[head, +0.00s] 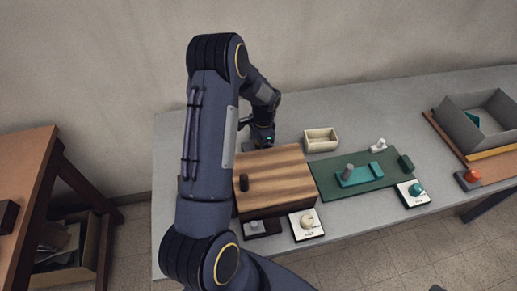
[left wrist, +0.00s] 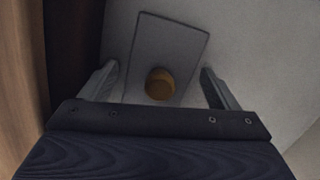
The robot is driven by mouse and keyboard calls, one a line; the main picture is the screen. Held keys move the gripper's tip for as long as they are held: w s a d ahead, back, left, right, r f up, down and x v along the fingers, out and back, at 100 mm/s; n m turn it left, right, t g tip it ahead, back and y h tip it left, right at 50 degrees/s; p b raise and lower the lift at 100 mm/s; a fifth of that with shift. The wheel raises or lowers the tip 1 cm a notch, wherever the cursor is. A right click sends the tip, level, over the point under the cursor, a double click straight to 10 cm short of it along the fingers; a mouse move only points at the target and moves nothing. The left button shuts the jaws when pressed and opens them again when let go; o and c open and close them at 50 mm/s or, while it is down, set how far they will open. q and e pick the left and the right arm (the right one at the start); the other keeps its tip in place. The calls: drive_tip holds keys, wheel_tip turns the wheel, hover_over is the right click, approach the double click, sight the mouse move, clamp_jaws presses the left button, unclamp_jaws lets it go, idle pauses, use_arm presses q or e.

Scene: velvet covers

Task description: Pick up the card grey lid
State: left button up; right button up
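In the left wrist view a flat grey rectangular lid (left wrist: 170,45) with a round amber-brown knob (left wrist: 160,84) lies on the grey table surface. My left gripper (left wrist: 158,75) is open, with one finger at each side of the lid and the knob between them. I see no contact with the knob. In the head view my left gripper (head: 262,140) is low over the table behind the striped wooden box, and the lid there is mostly hidden by it and my arm. My right gripper is not in view.
The striped wooden box (head: 280,168) stands close in front of the gripper. A cream tray (head: 321,139) is to its right, then a green mat (head: 330,187) with teal pieces. A grey open box (head: 480,125) stands far right. The table's back strip is mostly clear.

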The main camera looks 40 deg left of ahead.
use_arm(q)
drive_tip(key=c, duration=0.8)
drive_tip(key=shift+o, duration=0.2)
